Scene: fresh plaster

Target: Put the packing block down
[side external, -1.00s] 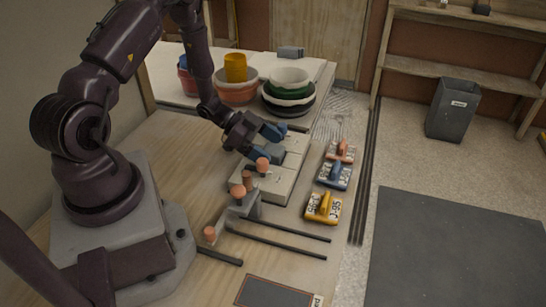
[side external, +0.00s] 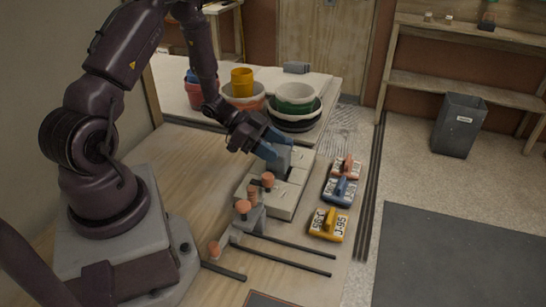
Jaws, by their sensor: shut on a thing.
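My gripper (side external: 272,145) has blue fingers and is shut on the packing block (side external: 282,160), a small grey-blue piece. The block is over the back part of the pale sectioned bed (side external: 283,206) on the wooden bench. The fingers cover part of the block. I cannot tell whether its underside touches the bed or hangs just above it.
A clamp with orange knobs (side external: 243,207) stands at the bed's front left, with dark rods (side external: 290,259) before it. Red (side external: 346,168), blue (side external: 340,190) and yellow (side external: 329,224) floats lie to the right. Stacked bowls (side external: 295,106) and buckets (side external: 242,80) stand behind.

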